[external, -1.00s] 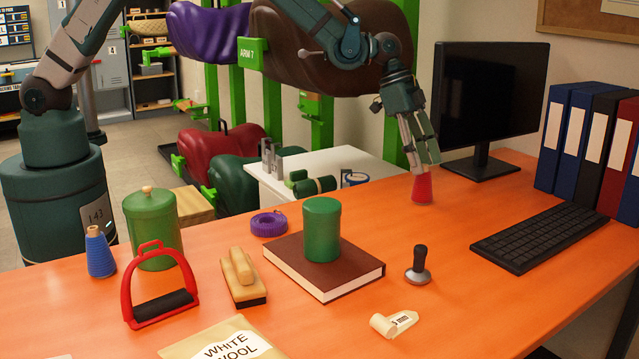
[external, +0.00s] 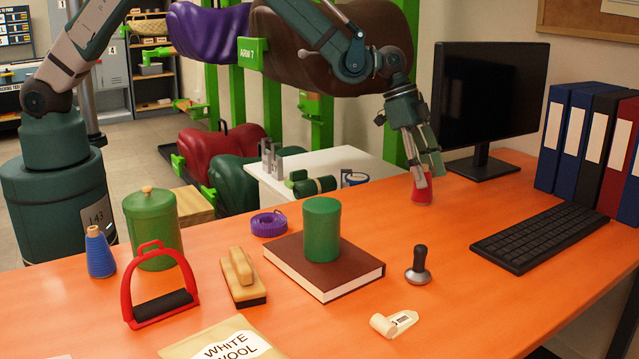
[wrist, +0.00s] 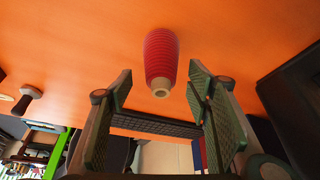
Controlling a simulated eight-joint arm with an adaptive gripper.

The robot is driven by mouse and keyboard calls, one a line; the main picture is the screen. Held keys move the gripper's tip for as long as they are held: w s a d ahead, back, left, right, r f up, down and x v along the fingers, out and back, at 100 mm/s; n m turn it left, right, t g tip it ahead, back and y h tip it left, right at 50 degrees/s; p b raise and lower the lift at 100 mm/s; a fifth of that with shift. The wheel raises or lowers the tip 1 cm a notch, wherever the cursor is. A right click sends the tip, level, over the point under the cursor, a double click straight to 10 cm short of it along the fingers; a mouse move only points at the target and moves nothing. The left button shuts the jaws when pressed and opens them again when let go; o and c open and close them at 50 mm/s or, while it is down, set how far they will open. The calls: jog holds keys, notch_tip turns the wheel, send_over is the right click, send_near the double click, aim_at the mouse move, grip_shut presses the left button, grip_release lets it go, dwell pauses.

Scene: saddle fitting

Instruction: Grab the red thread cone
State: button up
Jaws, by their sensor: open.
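The red thread cone (external: 422,197) stands on the orange desk near its back edge, left of the monitor stand. In the wrist view the cone (wrist: 161,52) shows ribbed red thread and a pale tip that points toward my gripper. My gripper (external: 430,175) points down at the cone from above, with its fingers partly covering the cone in the external view. In the wrist view my gripper (wrist: 160,76) is open, one finger on each side of the cone's tip, with gaps on both sides. Most of the cone's body lies beyond the fingertips.
The monitor (external: 490,100) stands close to the right of my gripper, with a keyboard (external: 535,233) in front. A green canister (external: 322,230) on a brown book (external: 350,285) and a tamper-like tool (external: 418,265) stand nearer. The desk around the cone is clear.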

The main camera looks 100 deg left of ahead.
jog(key=shift+b+x, duration=0.4)
jog(key=shift+x, duration=1.7)
jog(key=shift+a, duration=0.1)
jog(key=c, duration=1.1)
